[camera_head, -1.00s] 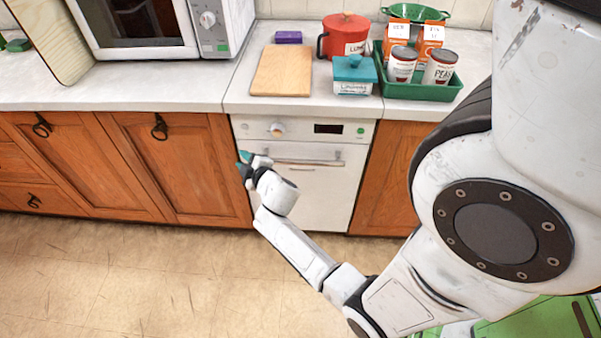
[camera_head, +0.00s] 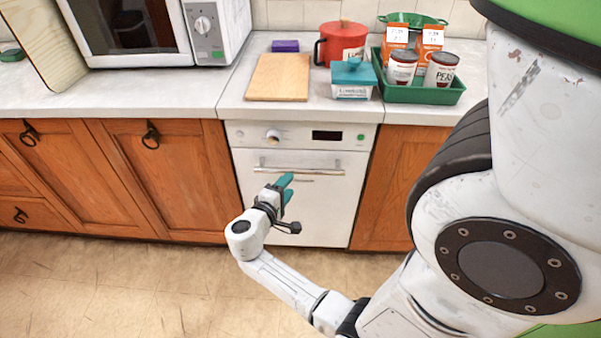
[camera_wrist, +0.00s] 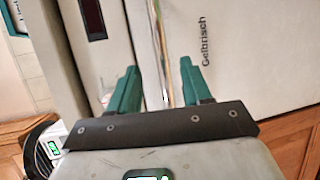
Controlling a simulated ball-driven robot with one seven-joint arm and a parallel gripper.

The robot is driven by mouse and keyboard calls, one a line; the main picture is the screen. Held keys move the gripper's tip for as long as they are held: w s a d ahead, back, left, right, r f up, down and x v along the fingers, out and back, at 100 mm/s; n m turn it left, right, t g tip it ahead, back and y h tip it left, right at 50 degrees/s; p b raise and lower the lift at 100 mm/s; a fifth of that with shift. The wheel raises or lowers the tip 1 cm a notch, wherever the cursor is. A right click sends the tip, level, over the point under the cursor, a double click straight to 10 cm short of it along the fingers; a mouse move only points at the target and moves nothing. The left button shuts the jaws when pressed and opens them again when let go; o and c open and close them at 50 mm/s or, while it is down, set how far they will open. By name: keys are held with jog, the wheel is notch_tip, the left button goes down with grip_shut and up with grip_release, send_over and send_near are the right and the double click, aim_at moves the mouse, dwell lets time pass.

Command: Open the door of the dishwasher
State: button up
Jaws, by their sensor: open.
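The white dishwasher (camera_head: 320,208) stands under the counter with its door shut. Its horizontal bar handle (camera_head: 298,170) runs across the top of the door, below the control panel. My gripper (camera_head: 285,188) is in front of the door, a little below the handle in the head view, with teal fingers pointing towards it. In the wrist view my gripper (camera_wrist: 158,92) is open, its two fingers apart with nothing held between them. The handle (camera_wrist: 160,55) shows beyond the gap between the fingers, and the door (camera_wrist: 245,60) fills the right side.
Wooden cabinets (camera_head: 165,180) flank the dishwasher. On the counter (camera_head: 240,105) are a cutting board (camera_head: 280,77), a red pot (camera_head: 342,43), a teal-lidded box (camera_head: 352,80), a green tray (camera_head: 425,94) with cans and cartons, and a microwave (camera_head: 130,30). The floor (camera_head: 120,285) in front is clear.

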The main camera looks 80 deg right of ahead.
aim_at(299, 173)
jog(key=x, duration=0.9)
jog(key=shift+s+d+f, duration=0.1)
jog(key=shift+d, duration=0.15)
jog(key=shift+c, duration=0.4)
grip_shut()
